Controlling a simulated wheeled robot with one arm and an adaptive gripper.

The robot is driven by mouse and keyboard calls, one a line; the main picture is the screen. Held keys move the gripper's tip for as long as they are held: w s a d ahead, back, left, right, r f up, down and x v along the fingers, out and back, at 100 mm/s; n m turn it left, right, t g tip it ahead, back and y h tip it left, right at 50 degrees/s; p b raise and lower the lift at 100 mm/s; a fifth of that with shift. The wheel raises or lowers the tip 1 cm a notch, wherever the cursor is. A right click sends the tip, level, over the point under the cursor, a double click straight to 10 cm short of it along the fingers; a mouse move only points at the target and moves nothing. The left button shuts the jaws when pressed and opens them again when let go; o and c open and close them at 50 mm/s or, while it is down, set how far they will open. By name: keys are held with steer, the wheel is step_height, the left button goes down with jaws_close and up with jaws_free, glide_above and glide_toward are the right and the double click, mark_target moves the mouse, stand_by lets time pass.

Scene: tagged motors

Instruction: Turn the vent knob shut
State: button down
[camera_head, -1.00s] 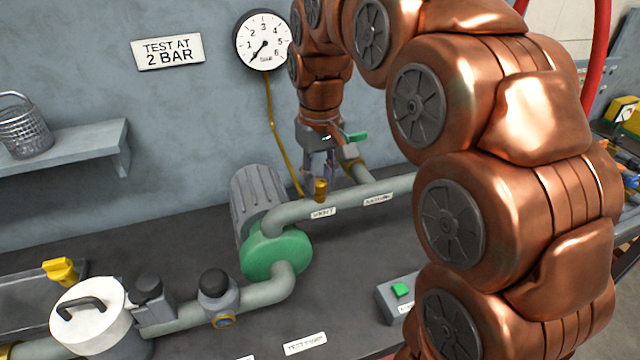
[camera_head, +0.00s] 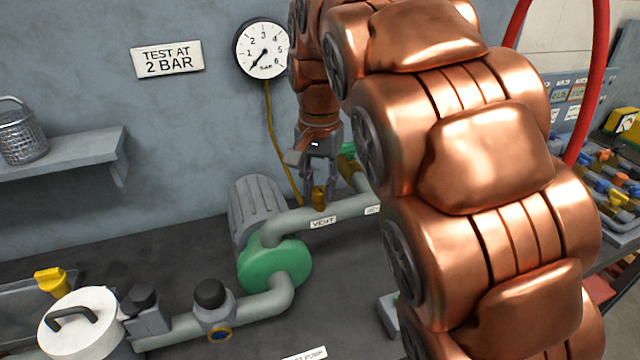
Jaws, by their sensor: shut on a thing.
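The vent knob (camera_head: 319,197) is a small brass-yellow piece standing on the grey pipe (camera_head: 285,225), just above the white VENT label (camera_head: 323,222). My gripper (camera_head: 319,186) points down from above, with its fingers around the knob and shut on it. The fingers hide part of the knob, so its exact turn angle cannot be told. The round pressure gauge (camera_head: 262,48) on the wall has its needle pointing to the lower left, at the low end.
A green pump (camera_head: 275,264) joins the pipe. A green-handled valve (camera_head: 350,152) stands close behind my gripper to the right. A white-lidded pot (camera_head: 78,325) is at lower left. My arm hides much of the right side.

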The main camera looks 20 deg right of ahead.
mark_target(320, 189)
steer(key=shift+m, duration=0.7)
steer(key=c, duration=0.8)
jaws_free()
steer(key=shift+c, duration=0.2)
steer(key=shift+r, duration=0.1)
steer(key=shift+r, duration=3.6)
steer(key=shift+s, duration=0.1)
